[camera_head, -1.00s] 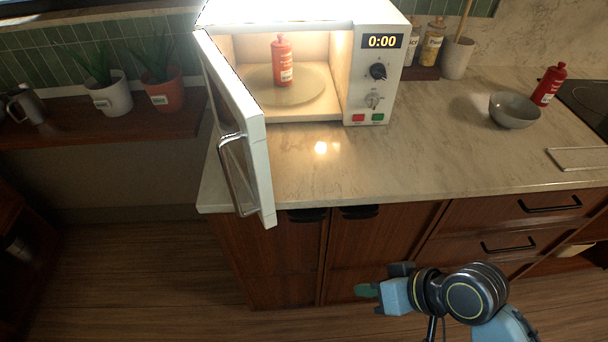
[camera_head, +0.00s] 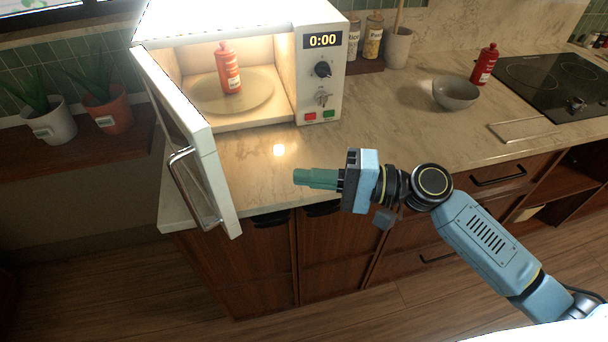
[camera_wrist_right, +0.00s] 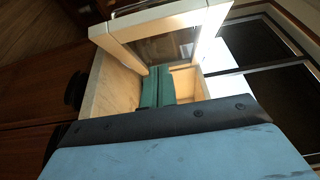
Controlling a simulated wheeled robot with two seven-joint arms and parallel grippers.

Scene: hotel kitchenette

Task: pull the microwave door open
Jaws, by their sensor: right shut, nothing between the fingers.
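The white microwave (camera_head: 322,75) stands on the counter with its interior lit and a red bottle (camera_head: 228,70) on its turntable. Its door (camera_head: 188,135) is swung open to the left, and its metal handle (camera_head: 190,190) faces the left side. My left gripper is not in view.
A grey bowl (camera_head: 456,93) and a second red bottle (camera_head: 484,64) stand on the counter (camera_head: 400,125) at right, near the black cooktop (camera_head: 550,85). Two potted plants (camera_head: 108,108) stand on the wooden shelf at left. The counter before the microwave is clear.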

